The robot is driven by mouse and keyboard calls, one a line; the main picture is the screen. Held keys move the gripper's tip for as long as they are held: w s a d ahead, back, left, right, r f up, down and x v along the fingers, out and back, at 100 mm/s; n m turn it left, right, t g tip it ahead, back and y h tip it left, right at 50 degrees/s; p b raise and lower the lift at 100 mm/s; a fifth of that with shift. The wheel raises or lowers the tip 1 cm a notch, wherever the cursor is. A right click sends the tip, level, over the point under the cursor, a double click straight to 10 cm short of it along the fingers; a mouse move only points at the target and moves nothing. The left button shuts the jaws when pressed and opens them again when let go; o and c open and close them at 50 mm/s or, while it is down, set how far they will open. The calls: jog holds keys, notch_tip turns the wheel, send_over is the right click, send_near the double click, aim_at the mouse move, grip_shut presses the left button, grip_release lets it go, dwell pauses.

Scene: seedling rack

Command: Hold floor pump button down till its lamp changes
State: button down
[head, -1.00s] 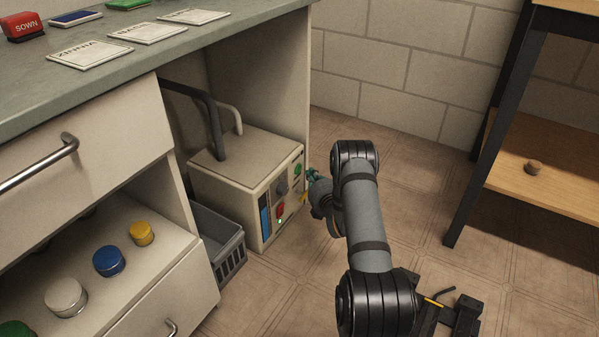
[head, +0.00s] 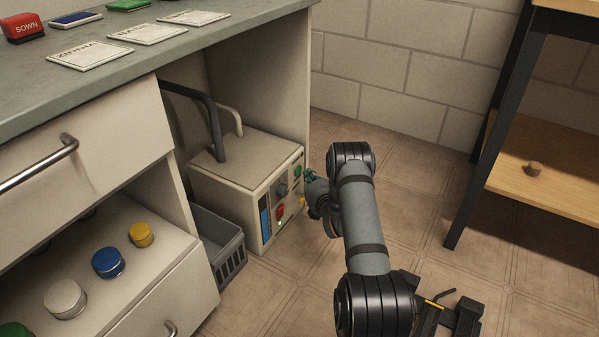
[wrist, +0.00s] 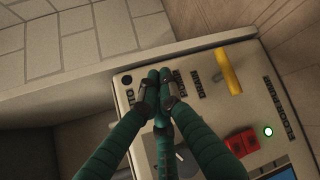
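The floor pump is a cream box (head: 238,160) inside the open bay under the bench. Its front panel has a green button (head: 297,171) at the upper right in the head view, a grey knob (head: 282,190) and a red switch (head: 280,211). A small lamp (wrist: 267,131) glows pale green-white in the wrist view. My gripper (wrist: 159,75) has its dark green fingertips together with nothing visible between them. They are over the panel's upper left in the wrist view and hide the button there. In the head view the fingertips are close beside the button; I cannot tell whether they touch it.
A yellow lever (wrist: 228,70) sticks out of the panel near the fingers. A grey crate (head: 218,240) stands beside the pump. The bench side panel (head: 307,90) is close above my gripper. A table leg (head: 488,140) stands at right; the floor between is clear.

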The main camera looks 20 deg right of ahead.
dwell(0.7)
jog(key=shift+w+a, duration=0.25)
jog(key=shift+w, duration=0.05)
jog(key=shift+w+a+b, duration=0.3)
jog(key=shift+w+a, duration=0.05)
jog(key=shift+w, duration=0.05)
dwell(1.8)
jog(key=shift+s+d, duration=0.55)
jog(key=shift+s, duration=0.15)
jog(key=shift+s+d+p, duration=0.4)
jog(key=shift+s+d, duration=0.4)
jog(key=shift+s, duration=0.2)
jog(key=shift+s+d+p, duration=0.35)
jog(key=shift+s+d, duration=0.4)
jog(key=shift+s, duration=0.25)
